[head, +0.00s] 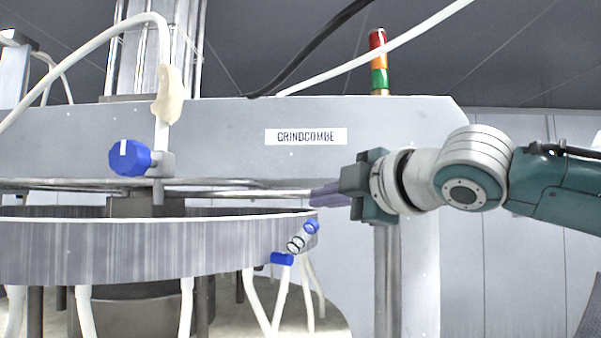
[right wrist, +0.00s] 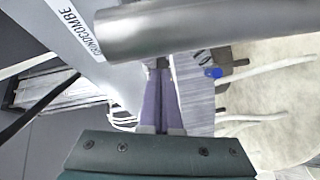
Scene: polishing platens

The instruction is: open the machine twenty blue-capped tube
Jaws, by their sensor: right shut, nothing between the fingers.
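A short clear tube (head: 296,242) with dark rings sits at the right rim of the grey platen. It has a blue cap (head: 311,227) at its upper end and a blue piece (head: 282,258) at its lower end. A blue part (right wrist: 213,72) also shows in the right wrist view. A larger blue knob (head: 130,158) is on a fitting below the white hose at left. My right gripper (head: 314,196) is shut and empty, its purple fingers pointing left just above the tube. The fingers (right wrist: 160,82) are together in the right wrist view. My left gripper is out of view.
The round platen (head: 150,250) fills the lower left, with white hoses (head: 281,297) hanging below. A grey beam labelled GRINDCOMBE (head: 220,120) spans behind. A grey post (head: 387,285) stands below my right wrist. A grey cylinder (right wrist: 200,28) crosses the wrist view.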

